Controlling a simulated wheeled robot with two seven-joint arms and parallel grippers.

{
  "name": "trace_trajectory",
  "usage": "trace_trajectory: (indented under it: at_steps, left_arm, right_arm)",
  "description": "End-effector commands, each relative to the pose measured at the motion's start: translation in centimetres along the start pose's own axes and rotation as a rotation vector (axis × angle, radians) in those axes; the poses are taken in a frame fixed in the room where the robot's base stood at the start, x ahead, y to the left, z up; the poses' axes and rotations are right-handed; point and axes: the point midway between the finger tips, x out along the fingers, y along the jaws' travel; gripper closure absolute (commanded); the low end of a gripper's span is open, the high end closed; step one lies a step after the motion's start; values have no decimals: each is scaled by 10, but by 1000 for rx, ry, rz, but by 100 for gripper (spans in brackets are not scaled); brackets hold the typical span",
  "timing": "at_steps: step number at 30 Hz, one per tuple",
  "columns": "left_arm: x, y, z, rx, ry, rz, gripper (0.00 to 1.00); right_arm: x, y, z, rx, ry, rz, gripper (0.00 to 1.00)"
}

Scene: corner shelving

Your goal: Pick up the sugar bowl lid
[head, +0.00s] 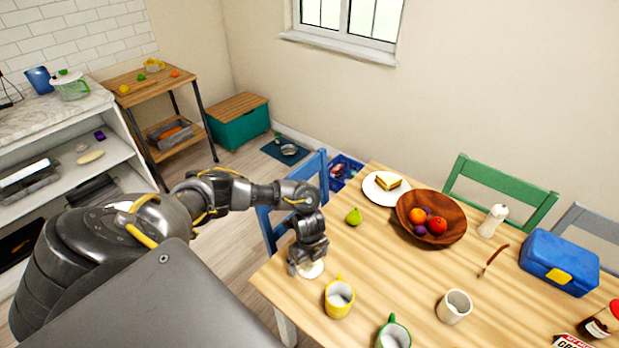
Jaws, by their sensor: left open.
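A small pale round disc, which looks like the sugar bowl lid (313,270), lies on the wooden table (395,285) near its left edge. My left gripper (306,266) is open and points down right over it. The fingers hide part of the disc, and I cannot tell whether they touch it. A white, open-topped pot (454,307), perhaps the sugar bowl, stands further right on the table. My right gripper is not in view.
A yellow mug (339,298) stands close to the gripper, with a green-handled mug (393,336) nearer the front. A blue chair (268,222) stands at the table's left side.

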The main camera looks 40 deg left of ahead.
Motion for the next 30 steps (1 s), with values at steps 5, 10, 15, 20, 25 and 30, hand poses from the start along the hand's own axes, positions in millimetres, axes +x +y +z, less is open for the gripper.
trace_trajectory:
  at_steps: [5, 10, 15, 20, 25, 30]
  left_arm:
    - [2, 0, 0, 2, 0, 0, 0]
    - [1, 0, 0, 1, 0, -1, 14]
    - [1, 0, 0, 1, 0, -1, 37]
    - [1, 0, 0, 1, 0, -1, 46]
    - [0, 0, 0, 1, 0, -1, 46]
    - [-11, -2, 0, 2, 2, -3, 46]
  right_arm:
    - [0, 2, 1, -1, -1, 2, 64]
    - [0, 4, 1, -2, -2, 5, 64]
    - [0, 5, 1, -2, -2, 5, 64]
    - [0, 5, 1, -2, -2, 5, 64]
    - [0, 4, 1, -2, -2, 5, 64]
    - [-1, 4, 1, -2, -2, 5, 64]
